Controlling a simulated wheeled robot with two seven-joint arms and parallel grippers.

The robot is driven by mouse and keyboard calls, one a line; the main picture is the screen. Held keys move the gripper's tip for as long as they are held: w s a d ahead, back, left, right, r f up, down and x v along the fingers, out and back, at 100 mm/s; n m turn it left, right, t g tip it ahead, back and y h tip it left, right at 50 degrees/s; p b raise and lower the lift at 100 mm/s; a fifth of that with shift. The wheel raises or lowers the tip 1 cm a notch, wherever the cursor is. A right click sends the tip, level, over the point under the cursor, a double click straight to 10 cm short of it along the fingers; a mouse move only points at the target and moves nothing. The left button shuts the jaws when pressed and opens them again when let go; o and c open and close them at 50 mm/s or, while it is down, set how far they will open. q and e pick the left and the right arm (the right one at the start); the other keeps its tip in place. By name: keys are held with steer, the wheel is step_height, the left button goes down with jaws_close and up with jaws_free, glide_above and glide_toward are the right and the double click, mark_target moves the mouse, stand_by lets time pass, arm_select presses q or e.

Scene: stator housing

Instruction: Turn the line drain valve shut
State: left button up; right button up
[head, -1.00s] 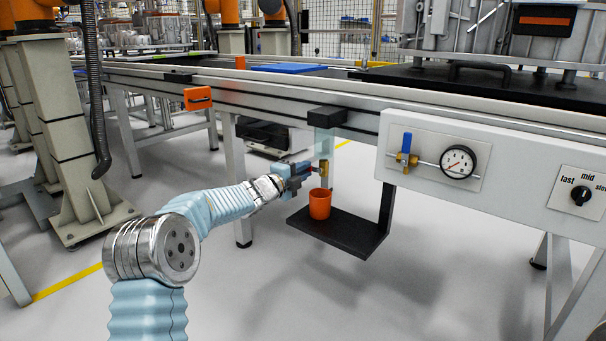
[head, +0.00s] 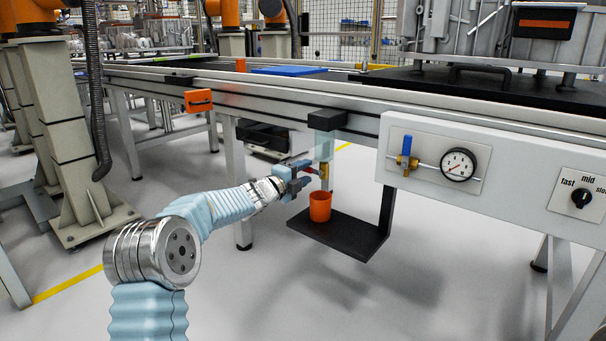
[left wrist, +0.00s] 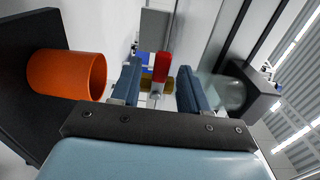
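The line drain valve is a small brass body (head: 323,173) with a red lever (head: 311,170), under a clear bowl (head: 324,147) hanging from the rail. In the left wrist view the red lever (left wrist: 161,67) stands ahead of my fingers, with brass (left wrist: 150,85) behind it. My left gripper (head: 302,174) is just left of the valve. Its two blue fingers (left wrist: 160,82) are apart, one on either side of the lever, with visible gaps. It looks open and empty. Whether the fingertips reach past the lever is hard to tell. My right gripper is in neither view.
An orange cup (head: 320,207) stands on a black shelf (head: 352,238) below the valve. A blue-handled valve (head: 406,152), a gauge (head: 459,164) and a speed knob (head: 580,199) are on the panel at right. The line's rail runs above; the floor in front is clear.

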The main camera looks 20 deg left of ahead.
arm_select(q)
steer(key=v, duration=1.4)
steer(key=shift+w, duration=0.1)
steer(key=s+d+f+n+g+y, duration=0.1)
steer(key=s+d+f+n+g, duration=0.3)
steer(key=f, duration=0.7)
steer(key=s+d+f+n+g, duration=0.15)
steer(key=d+f+n, duration=0.35)
steer(key=f, duration=0.7)
steer(key=s+d+f+n+g+y, duration=0.15)
steer(key=s+d+f+n, duration=0.35)
steer(key=f, duration=0.6)
steer(key=s+d+f+n+g, duration=0.4)
steer(key=s+f, duration=0.3)
steer(key=s, duration=0.4)
steer(key=s+d+f+n+g, duration=0.2)
steer(key=s+f+n+g, duration=0.35)
steer(key=s, duration=0.55)
step_height(320, 180, up, 16)
steer(key=s+p, duration=0.1)
steer(key=p, duration=1.6)
steer(key=shift+s+d+p, duration=0.2)
steer(key=shift+p, duration=0.2)
